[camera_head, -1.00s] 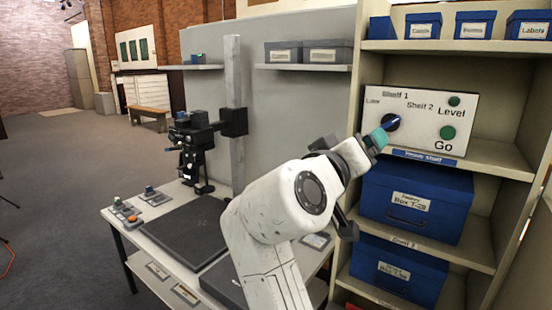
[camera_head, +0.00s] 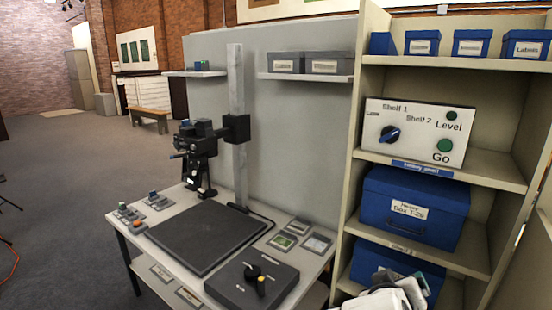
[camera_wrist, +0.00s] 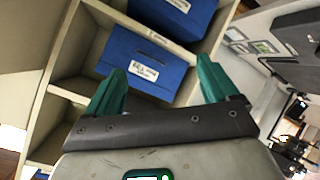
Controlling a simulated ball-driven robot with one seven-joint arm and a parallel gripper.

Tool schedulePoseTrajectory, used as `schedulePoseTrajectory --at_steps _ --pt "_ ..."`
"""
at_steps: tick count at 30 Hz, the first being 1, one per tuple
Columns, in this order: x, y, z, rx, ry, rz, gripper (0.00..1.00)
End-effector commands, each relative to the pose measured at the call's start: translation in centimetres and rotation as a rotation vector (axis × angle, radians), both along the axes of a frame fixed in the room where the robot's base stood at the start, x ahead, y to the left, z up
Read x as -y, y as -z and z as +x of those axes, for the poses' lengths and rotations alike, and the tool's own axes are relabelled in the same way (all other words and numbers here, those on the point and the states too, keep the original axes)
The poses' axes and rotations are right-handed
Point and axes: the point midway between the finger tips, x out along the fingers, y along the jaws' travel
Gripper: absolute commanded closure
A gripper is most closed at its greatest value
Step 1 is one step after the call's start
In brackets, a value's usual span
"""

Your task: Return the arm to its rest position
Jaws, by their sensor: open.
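My white arm shows only at the lower edge of the head view, bottom right, in front of the lower shelf. My gripper (camera_wrist: 160,88) has two green fingers spread apart with nothing between them in the wrist view. Beyond the fingers are blue archival boxes; the nearer-looking one is the lower blue box (camera_wrist: 145,62). Part of the lower blue box (camera_head: 372,262) is hidden by my arm. The fingertips appear apart from the boxes.
A shelf unit (camera_head: 352,160) stands at right, with a control panel (camera_head: 415,130) bearing a blue knob (camera_head: 389,134) and green buttons. A table at centre carries a copy stand (camera_head: 238,160), a dark board (camera_head: 205,235) and a black dial box (camera_head: 252,285). Open floor lies at left.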

Motion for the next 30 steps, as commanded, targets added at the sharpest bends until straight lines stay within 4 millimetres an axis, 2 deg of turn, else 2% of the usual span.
schedulePoseTrajectory --at_steps 1,3,5,9,13,15,18,21,24,30 --pt "1.4 2.3 -2.1 -0.065 0.008 0.040 0.13" --pt "2.7 5.7 -5.0 -0.148 0.014 0.103 0.13" --pt "3.6 8.2 -7.8 -0.218 0.020 0.158 0.13" --pt "5.2 13.2 -15.0 -0.376 0.039 0.290 0.13" --pt "5.7 16.4 -22.4 -0.515 0.058 0.414 0.13" --pt "5.5 17.4 -26.0 -0.579 0.066 0.475 0.13" --pt "5.1 18.2 -30.2 -0.651 0.073 0.550 0.13" --pt "4.7 18.5 -33.0 -0.697 0.078 0.599 0.13" --pt "4.4 18.7 -34.4 -0.720 0.080 0.625 0.13" --pt "4.3 18.8 -34.7 -0.727 0.081 0.632 0.13"
